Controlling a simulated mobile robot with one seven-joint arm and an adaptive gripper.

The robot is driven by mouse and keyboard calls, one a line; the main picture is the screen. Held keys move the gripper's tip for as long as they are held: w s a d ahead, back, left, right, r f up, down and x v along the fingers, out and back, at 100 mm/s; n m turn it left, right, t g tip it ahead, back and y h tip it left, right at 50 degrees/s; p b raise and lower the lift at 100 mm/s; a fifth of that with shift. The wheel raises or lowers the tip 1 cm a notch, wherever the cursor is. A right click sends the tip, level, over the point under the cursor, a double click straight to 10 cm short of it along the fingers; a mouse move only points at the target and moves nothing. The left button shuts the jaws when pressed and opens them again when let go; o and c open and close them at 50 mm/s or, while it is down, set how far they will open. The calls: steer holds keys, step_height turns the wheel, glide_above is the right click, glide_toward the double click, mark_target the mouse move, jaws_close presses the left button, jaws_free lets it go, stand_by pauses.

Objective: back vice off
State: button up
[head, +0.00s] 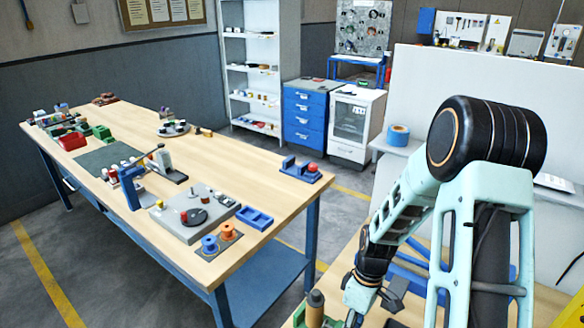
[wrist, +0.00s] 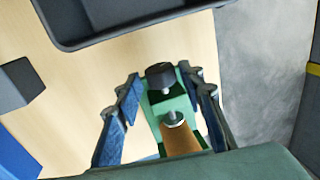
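A small green vice (wrist: 183,102) with a black knob (wrist: 160,75), a metal screw (wrist: 172,118) and a brown cylindrical part (wrist: 181,140) shows in the wrist view. My gripper (wrist: 162,82) is open, its two blue fingers spread to the left and right of the vice. I cannot tell how close the pads are to its sides. In the head view my gripper (head: 358,300) hangs low over the near bench, and a brown cylinder (head: 315,306) stands left of it. The vice is mostly hidden there.
A dark tray (wrist: 135,32) lies beyond the vice, and a dark grey block (wrist: 18,80) lies to the left. Bare floor (wrist: 255,75) shows past the bench edge on the right. In the head view, a long wooden table (head: 240,160) holds coils and fixtures.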

steer(key=shift+w+d+f+g+y, duration=0.1)
steer(key=shift+g+y, duration=0.2)
steer(key=shift+g, duration=0.3)
steer(key=shift+c, duration=0.6)
steer(key=c, duration=0.6)
steer(key=b, duration=0.1)
steer(key=t+b, duration=0.1)
steer(key=shift+s+f+t+h+b, duration=0.1)
steer(key=shift+s+t+h+b, duration=0.1)
steer(key=shift+t+h+b, duration=0.15)
steer(key=shift+r+t+h, duration=0.2)
steer(key=shift+t+h, duration=0.05)
steer(key=shift+f+b, duration=0.1)
steer(key=shift+b, duration=0.2)
